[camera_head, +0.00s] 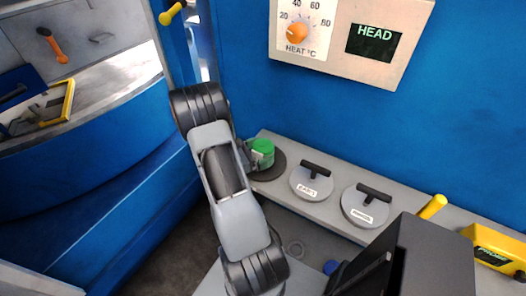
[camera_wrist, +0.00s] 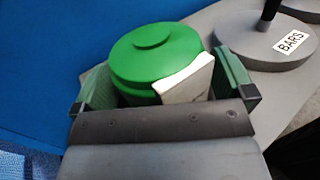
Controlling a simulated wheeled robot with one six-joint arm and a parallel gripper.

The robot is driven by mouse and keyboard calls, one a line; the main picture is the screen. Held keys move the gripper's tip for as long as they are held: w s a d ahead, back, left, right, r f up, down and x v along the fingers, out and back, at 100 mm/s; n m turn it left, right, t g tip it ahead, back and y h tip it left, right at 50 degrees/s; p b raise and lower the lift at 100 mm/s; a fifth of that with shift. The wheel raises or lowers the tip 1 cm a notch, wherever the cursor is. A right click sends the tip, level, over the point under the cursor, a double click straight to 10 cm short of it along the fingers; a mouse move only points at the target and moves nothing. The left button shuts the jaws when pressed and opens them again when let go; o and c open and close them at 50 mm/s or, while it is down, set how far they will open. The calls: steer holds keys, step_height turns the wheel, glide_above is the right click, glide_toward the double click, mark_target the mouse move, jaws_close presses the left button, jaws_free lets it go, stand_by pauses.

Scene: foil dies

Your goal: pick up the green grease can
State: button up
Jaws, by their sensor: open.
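The green grease can (camera_head: 263,147) stands on the grey shelf, on or beside a dark round disc, partly hidden by my arm in the head view. In the wrist view the can (camera_wrist: 152,55) is upright with a round lid and a pale label on its near right side. My gripper (camera_wrist: 165,90) is open, with one green-padded finger to the left of the can and the other to the right. The can sits between the fingers. I cannot tell whether either finger touches it. The can's lower part is hidden by the gripper body.
A round die labelled BARS (camera_wrist: 265,45) lies close to the right finger; it also shows in the head view (camera_head: 311,183). Another handled die (camera_head: 366,206) lies further right. A blue wall (camera_head: 350,120) rises behind the shelf. A yellow block (camera_head: 497,250) stands at the far right.

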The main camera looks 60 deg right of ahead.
steer(key=shift+s+d, duration=0.15)
steer(key=shift+d, duration=0.1)
steer(key=shift+c, duration=0.2)
steer(key=c, duration=1)
steer(key=shift+r, duration=0.1)
